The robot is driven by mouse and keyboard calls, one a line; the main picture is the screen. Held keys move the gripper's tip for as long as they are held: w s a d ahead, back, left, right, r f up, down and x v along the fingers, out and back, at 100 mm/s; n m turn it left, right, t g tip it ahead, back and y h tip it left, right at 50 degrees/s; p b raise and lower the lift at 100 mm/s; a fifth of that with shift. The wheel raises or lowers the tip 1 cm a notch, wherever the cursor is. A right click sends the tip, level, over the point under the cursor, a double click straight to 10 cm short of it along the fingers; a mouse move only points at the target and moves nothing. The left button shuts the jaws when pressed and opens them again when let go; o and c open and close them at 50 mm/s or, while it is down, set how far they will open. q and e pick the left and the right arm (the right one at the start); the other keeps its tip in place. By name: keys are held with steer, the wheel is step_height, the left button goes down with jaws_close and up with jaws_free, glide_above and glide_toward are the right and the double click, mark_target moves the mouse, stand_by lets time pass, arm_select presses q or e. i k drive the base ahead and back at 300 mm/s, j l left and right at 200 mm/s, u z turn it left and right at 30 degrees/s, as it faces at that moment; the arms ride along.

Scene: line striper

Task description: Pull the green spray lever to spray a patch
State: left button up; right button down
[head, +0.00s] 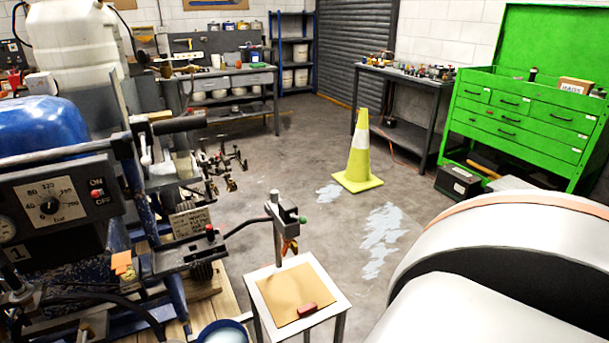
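The line striper (95,235) fills the left side, with a blue rounded cover (40,132) and a dial panel (52,205) marked ON and OFF. A black hose (247,223) runs from it to a grey upright spray head (283,218) over a small stand. Neither of my grippers is in view.
A yellow-green cone (361,150) stands on the floor, with pale paint patches (382,235) near it. A green tool cabinet (525,115) and a dark bench (400,85) line the back right. A large white rounded body covers the lower right. Mid-floor is mostly clear.

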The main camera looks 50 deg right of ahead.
mark_target(303, 219)
steer(key=z, duration=1.55)
